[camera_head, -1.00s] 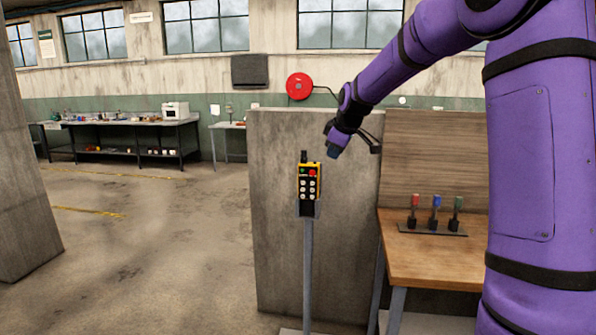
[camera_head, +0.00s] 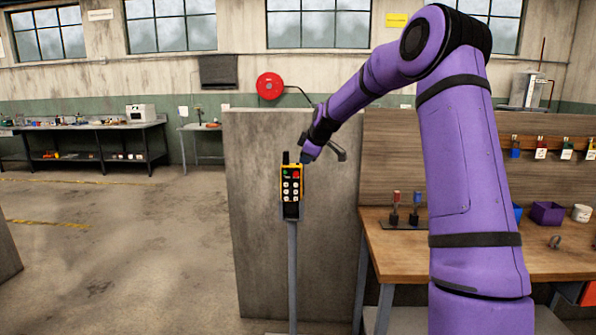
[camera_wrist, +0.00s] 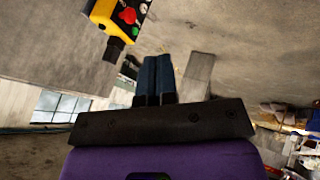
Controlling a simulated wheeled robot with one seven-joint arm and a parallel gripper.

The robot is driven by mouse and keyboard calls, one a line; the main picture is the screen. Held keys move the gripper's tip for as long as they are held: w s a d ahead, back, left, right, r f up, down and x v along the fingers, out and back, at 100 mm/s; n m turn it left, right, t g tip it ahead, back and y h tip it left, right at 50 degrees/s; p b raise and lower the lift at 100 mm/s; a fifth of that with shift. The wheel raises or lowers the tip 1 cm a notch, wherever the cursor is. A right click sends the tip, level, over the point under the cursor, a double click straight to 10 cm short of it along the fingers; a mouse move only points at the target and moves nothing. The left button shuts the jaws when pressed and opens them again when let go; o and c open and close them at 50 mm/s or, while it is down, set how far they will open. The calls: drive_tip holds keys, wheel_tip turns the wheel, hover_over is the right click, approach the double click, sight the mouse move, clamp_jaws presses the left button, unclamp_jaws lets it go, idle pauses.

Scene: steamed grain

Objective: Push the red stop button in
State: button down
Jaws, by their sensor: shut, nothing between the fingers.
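The red stop button (camera_head: 296,175) is at the upper right of a yellow and black control pendant (camera_head: 291,199), beside a green button. The pendant is upright on a grey post. In the wrist view the red button (camera_wrist: 128,15) and the pendant (camera_wrist: 103,12) are at the top left, cut by the frame edge. My gripper (camera_head: 304,161) is just above and to the right of the red button in the head view. Its blue fingers are shut together and empty in the wrist view (camera_wrist: 157,58), apart from the button. The depth gap is hard to judge.
A concrete wall panel (camera_head: 250,230) stands behind the pendant. A wooden workbench (camera_head: 400,250) with a small stand of coloured-tip pieces is to the right. The pendant has a short black antenna (camera_head: 285,158) near my gripper. Open floor lies to the left.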

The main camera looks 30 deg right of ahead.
sight(297, 172)
drive_tip(key=x, duration=0.3)
drive_tip(key=d+x, duration=0.1)
drive_tip(key=x, duration=0.3)
drive_tip(key=w+x, duration=0.1)
drive_tip(key=x, duration=0.3)
drive_tip(key=shift+d+r, duration=0.15)
drive_tip(key=shift+r, duration=0.2)
drive_tip(key=shift+w+d, duration=0.5)
drive_tip(key=shift+w, duration=0.25)
drive_tip(key=shift+w+d, duration=0.25)
drive_tip(key=shift+w, duration=0.05)
drive_tip(key=shift+w+d, duration=0.3)
drive_tip(key=shift+w, duration=0.1)
drive_tip(key=shift+w+d, duration=0.1)
drive_tip(key=shift+w, duration=0.05)
